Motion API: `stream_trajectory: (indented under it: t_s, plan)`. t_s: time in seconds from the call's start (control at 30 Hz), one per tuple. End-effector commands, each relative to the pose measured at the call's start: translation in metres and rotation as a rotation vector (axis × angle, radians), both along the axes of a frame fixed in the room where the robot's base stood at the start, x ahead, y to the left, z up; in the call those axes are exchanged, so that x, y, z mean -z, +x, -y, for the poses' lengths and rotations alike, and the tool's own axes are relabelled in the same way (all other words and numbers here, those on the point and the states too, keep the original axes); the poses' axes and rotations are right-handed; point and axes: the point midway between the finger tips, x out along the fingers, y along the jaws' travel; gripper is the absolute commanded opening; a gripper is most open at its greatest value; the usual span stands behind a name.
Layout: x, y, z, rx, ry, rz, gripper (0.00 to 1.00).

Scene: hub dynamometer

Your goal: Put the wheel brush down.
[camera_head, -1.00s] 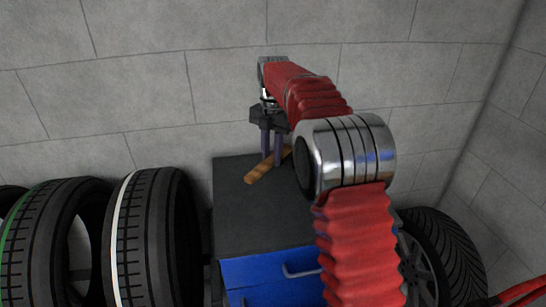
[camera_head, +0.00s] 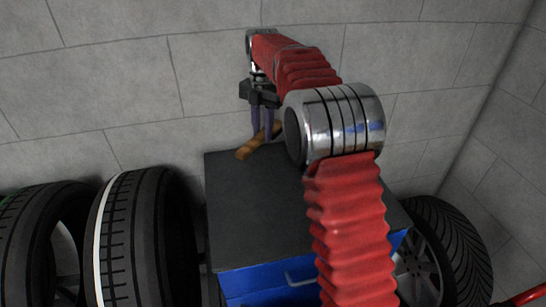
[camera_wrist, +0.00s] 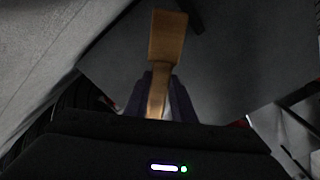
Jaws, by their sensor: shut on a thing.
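The wheel brush (camera_head: 249,150) shows as a light brown wooden piece at the far edge of the dark top of the blue cabinet (camera_head: 245,220). My gripper (camera_head: 262,136) points down over that edge, its two fingers shut on the brush. In the wrist view the brush's wooden part (camera_wrist: 168,38) sticks out from between the fingers (camera_wrist: 158,95). Its far end is hidden behind my arm in the head view. Whether the brush touches the cabinet top or hangs just above it, I cannot tell.
Several tyres stand left of the cabinet, the nearest with a white stripe (camera_head: 105,235). A wheel with a grey rim (camera_head: 440,250) stands to the right. A grey block wall (camera_head: 120,80) is close behind. The cabinet top is otherwise bare where visible.

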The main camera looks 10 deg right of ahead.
Motion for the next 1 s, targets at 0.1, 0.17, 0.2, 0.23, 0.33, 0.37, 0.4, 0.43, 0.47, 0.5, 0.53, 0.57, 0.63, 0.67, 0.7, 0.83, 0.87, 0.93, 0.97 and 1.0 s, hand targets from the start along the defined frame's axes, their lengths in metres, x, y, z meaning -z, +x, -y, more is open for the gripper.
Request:
stream_trajectory:
  t_s: [0.1, 0.17, 0.2, 0.23, 0.33, 0.37, 0.4, 0.43, 0.47, 0.5, 0.53, 0.57, 0.63, 0.67, 0.7, 0.83, 0.87, 0.93, 0.97, 1.0]
  plan:
    - [0.001, 0.000, 0.000, 0.000, 0.000, 0.000, 0.00]
    - [0.005, 0.000, 0.000, 0.000, 0.000, 0.000, 0.00]
    - [0.009, 0.000, 0.000, 0.000, 0.000, -0.001, 0.00]
    - [0.012, 0.000, 0.000, 0.000, 0.000, -0.001, 0.00]
    - [0.028, -0.001, 0.000, 0.000, 0.000, -0.003, 0.00]
    - [0.033, -0.001, 0.000, 0.000, 0.000, -0.003, 0.00]
    - [0.040, -0.001, 0.000, 0.000, 0.000, -0.003, 0.00]
    - [0.045, -0.001, 0.000, 0.000, 0.000, -0.004, 0.00]
    - [0.049, 0.000, 0.000, 0.000, 0.000, -0.003, 0.00]
    - [0.054, -0.001, 0.000, 0.000, 0.000, -0.003, 0.00]
    - [0.058, -0.001, 0.000, 0.000, 0.000, -0.003, 0.00]
    - [0.060, 0.000, 0.000, 0.000, 0.000, -0.001, 0.00]
    - [0.063, 0.000, 0.000, 0.000, 0.000, 0.000, 0.00]
    - [0.063, 0.000, -0.001, -0.001, 0.000, 0.001, 0.00]
    - [0.063, 0.000, -0.001, -0.001, 0.000, 0.001, 0.00]
    - [0.063, 0.000, -0.001, -0.001, 0.000, 0.001, 0.00]
    - [0.063, 0.000, -0.001, -0.001, 0.000, 0.001, 0.00]
    - [0.064, 0.000, -0.001, -0.001, 0.000, 0.000, 0.00]
    - [0.065, 0.000, -0.001, -0.001, 0.000, 0.000, 0.00]
    - [0.068, 0.000, -0.001, -0.001, 0.000, -0.001, 0.00]
